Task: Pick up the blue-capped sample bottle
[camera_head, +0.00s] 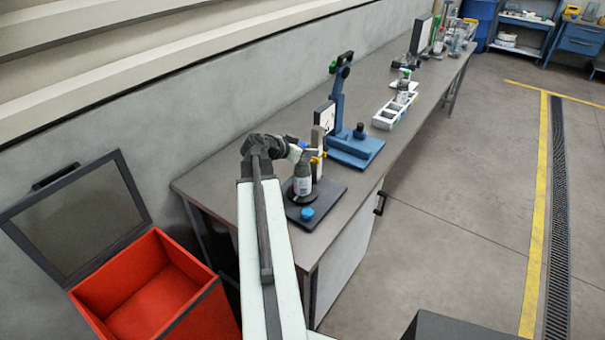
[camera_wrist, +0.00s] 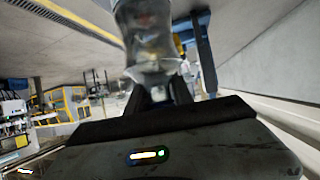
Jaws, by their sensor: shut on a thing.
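The sample bottle (camera_head: 302,184), pale with a label, is upright over the dark base plate (camera_head: 328,203) on the near end of the bench. My gripper (camera_head: 305,158) is at the bottle's top, shut on it. In the wrist view, which is upside down, the clear bottle body (camera_wrist: 150,35) extends away from the fingers of my gripper (camera_wrist: 160,92). I cannot tell whether the bottle touches the plate.
A blue knob (camera_head: 307,213) sits at the plate's front. A blue stand (camera_head: 350,150) is just behind, with a white divided tray (camera_head: 395,110) beyond. A red open bin (camera_head: 150,290) is at the lower left. The bench top (camera_head: 215,185) is bare left of my arm.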

